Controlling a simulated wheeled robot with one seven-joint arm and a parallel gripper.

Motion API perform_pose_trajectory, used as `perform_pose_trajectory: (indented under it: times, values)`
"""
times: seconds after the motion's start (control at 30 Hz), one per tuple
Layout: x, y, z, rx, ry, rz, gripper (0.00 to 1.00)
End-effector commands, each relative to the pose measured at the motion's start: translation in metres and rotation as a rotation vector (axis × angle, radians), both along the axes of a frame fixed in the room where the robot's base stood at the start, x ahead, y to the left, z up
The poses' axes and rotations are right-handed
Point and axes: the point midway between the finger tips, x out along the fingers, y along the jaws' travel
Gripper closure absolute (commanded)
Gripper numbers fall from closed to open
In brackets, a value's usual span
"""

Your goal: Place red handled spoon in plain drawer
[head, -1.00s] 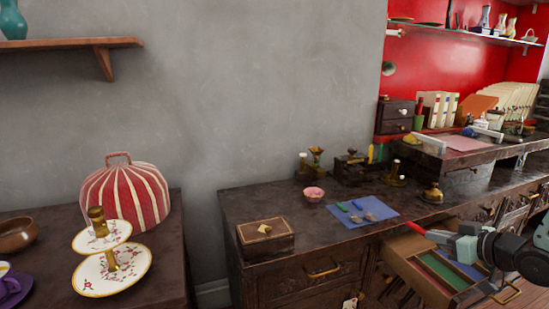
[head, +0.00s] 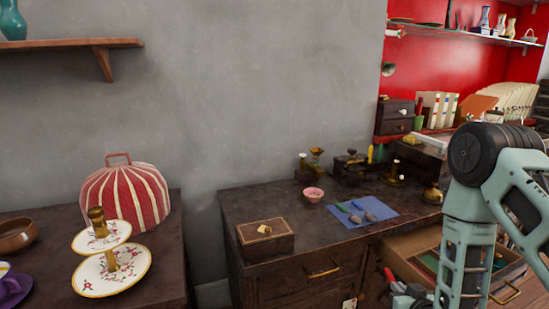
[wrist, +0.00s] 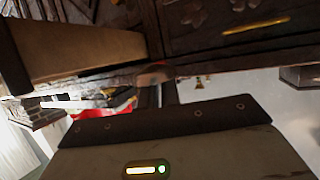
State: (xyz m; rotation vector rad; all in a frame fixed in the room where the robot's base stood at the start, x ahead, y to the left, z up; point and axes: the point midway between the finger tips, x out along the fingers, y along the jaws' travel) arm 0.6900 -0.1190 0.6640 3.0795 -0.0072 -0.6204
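My gripper (head: 404,289) is low in front of the dark cabinet, just left of the open drawer, with my arm bent above it. A red handle (head: 390,275) sticks up and left from the fingers, and it looks like the red handled spoon. In the wrist view the fingers (wrist: 159,94) are close together with a rounded reddish-brown end (wrist: 155,71) at their tips. The open drawer (head: 416,246) holds coloured strips and is largely hidden behind my arm. A closed drawer front with a brass handle (head: 323,271) is to the left.
The cabinet top carries a blue mat (head: 372,213) with small items, a pink bowl (head: 313,194) and a wooden box (head: 265,239). A second table at left holds a striped red cosy (head: 125,190) and a tiered plate stand (head: 111,272). A gap separates the tables.

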Motion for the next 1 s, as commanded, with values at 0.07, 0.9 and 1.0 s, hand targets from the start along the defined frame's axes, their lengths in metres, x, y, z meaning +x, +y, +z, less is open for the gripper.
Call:
perform_pose_trajectory:
  times: [0.07, 0.9, 1.0]
  values:
    - [0.003, -0.001, 0.028, 0.000, -0.007, 0.002, 1.00]
    - [0.003, -0.001, 0.146, 0.001, -0.004, 0.004, 1.00]
    - [0.003, -0.002, 0.145, 0.001, -0.005, 0.005, 1.00]
